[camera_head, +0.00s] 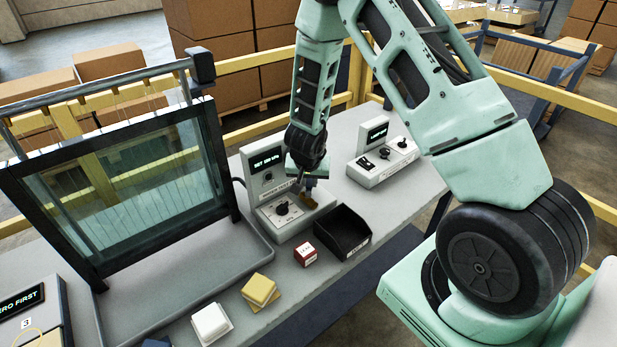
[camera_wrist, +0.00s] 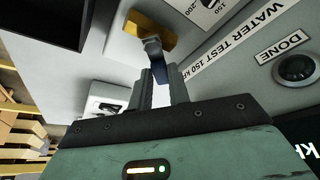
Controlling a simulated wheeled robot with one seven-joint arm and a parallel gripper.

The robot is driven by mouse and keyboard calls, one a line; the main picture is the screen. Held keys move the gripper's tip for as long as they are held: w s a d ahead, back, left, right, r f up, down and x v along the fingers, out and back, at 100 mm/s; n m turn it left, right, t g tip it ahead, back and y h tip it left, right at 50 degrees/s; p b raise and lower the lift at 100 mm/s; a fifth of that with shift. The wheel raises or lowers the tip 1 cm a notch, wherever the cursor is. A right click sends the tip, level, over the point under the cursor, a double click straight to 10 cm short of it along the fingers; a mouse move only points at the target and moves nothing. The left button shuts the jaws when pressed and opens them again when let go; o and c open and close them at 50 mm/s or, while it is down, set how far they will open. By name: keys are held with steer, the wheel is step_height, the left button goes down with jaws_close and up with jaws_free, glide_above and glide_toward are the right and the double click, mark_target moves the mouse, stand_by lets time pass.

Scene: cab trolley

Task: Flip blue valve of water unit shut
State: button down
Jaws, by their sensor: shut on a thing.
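The water unit (camera_head: 290,222) is a pale grey box with a raised display, on the bench at mid-picture; its "WATER TEST" label (camera_wrist: 236,40) shows in the wrist view. The valve has a brass body (camera_wrist: 148,32) with a blue lever (camera_wrist: 158,60) that stands out from it towards my gripper. My gripper (camera_wrist: 164,78) is shut on the blue lever, which lies between its fingertips. In the head view my gripper (camera_head: 307,183) is above the right end of the unit. There the wrist partly hides the unit and the lever is small.
A black open bin (camera_head: 343,232) stands close in front of the unit, with a small red box (camera_head: 305,254) beside it. A second grey unit (camera_head: 383,162) stands behind to the right. A tall glass-panelled frame (camera_head: 130,190) stands left. A DONE button (camera_wrist: 296,67) is on the water unit.

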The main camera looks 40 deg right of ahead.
steer(key=m+p, duration=0.1)
steer(key=p, duration=0.2)
steer(key=r+m+g+p, duration=0.1)
steer(key=p, duration=0.2)
steer(key=shift+s+d+m+h, duration=0.15)
steer(key=shift+s+m+h, duration=0.15)
steer(key=shift+m+h, duration=0.1)
steer(key=m+p, duration=0.1)
steer(key=p, duration=0.2)
steer(key=m+p, duration=0.1)
steer(key=p, duration=0.1)
steer(key=shift+s+d+m+g+h+p, duration=0.15)
steer(key=shift+s+m+g+h+p, duration=0.15)
steer(key=shift+g+p, duration=0.1)
steer(key=m+p, duration=0.2)
steer(key=p, duration=0.1)
steer(key=shift+s+f+g, duration=0.15)
steer(key=shift+f+g, duration=0.1)
steer(key=shift+g, duration=0.15)
steer(key=shift+s+f+m+g+p, duration=0.15)
steer(key=shift+f+m+g+p, duration=0.15)
steer(key=shift+m+p, duration=0.5)
steer(key=shift+d, duration=0.1)
steer(key=c, duration=1.3)
jaws_free()
steer(key=shift+r, duration=0.1)
